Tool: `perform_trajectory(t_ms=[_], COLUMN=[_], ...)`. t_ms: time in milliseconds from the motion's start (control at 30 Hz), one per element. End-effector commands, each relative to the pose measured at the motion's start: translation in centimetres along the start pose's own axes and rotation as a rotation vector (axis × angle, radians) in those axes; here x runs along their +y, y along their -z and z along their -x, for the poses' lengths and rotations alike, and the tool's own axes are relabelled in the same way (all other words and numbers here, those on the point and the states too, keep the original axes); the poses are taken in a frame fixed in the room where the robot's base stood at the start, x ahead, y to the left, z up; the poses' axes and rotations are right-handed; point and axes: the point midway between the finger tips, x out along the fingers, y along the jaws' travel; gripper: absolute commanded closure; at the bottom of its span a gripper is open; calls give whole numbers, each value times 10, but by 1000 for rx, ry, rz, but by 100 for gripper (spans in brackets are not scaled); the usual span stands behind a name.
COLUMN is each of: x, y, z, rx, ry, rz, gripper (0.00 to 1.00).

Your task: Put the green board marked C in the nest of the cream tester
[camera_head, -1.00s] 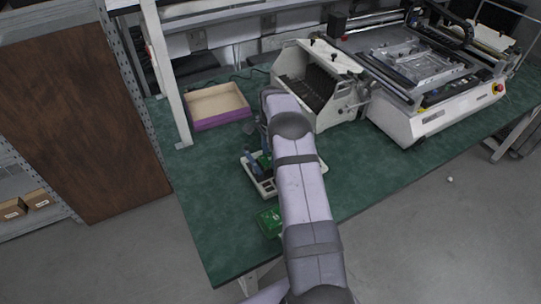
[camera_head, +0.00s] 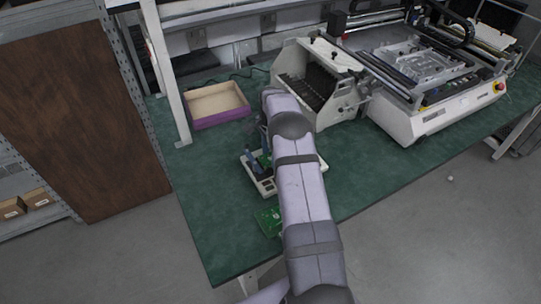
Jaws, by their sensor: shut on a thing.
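The cream tester (camera_head: 266,189) stands on the green bench top, its right part hidden behind my arm. A green board (camera_head: 265,160) shows at the tester, just below my gripper (camera_head: 263,149). My gripper is mostly hidden by my own arm and is shut on this board. I cannot read a letter on it, nor tell whether it touches the nest. Another green board (camera_head: 268,221) lies on the bench nearer the front edge, partly behind my arm.
A purple-sided tray (camera_head: 221,122) with a bare inside stands behind to the left. A cream machine with a dark slotted opening (camera_head: 312,85) stands behind the tester, and a large white machine (camera_head: 425,125) to the right. The bench left of the tester is clear.

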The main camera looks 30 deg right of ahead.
Motion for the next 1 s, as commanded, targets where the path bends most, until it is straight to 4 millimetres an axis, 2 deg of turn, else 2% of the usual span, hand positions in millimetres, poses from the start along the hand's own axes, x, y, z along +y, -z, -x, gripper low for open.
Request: perform_trajectory(t_ms=[867, 900, 967, 1000], x=[0, 0, 0, 0], y=[0, 0, 0, 0], z=[-8, -8, -8, -8], rx=[0, 0, 0, 0], ry=[0, 0, 0, 0], rz=[0, 0, 0, 0], gripper=[70, 49, 35, 32])
